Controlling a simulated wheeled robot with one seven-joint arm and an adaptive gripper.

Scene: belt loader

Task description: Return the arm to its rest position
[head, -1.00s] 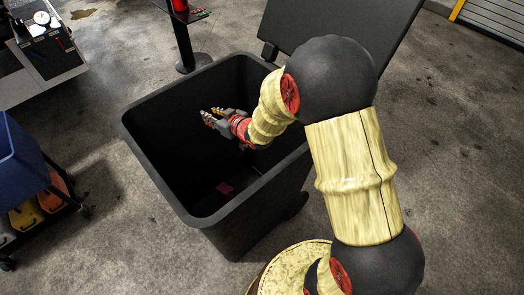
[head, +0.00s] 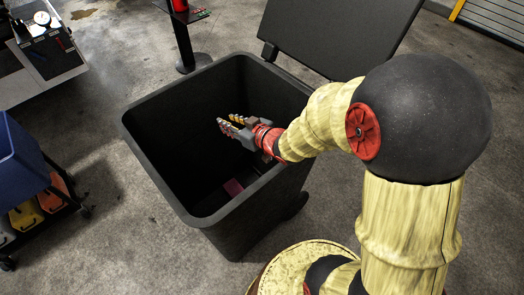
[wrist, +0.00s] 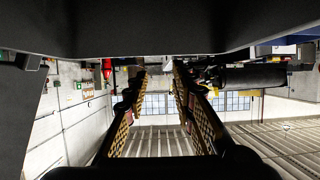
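My gripper (head: 229,120) is over the mouth of the black open bin (head: 150,159), near its right side. Its two fingers point left in the head view. In the wrist view my gripper (wrist: 157,72) shows its fingers apart with a clear gap and nothing between them. My arm bends from the right side of the head view over the bin's right rim. A small dark pink object (head: 233,187) lies low inside the bin; its shape is hard to make out.
The bin's lid (head: 335,30) stands open at the back. A blue crate (head: 22,160) on a cart stands at the left, with a worktable (head: 50,58) behind it. A black post stand (head: 187,45) is behind the bin. Concrete floor is open between cart and bin.

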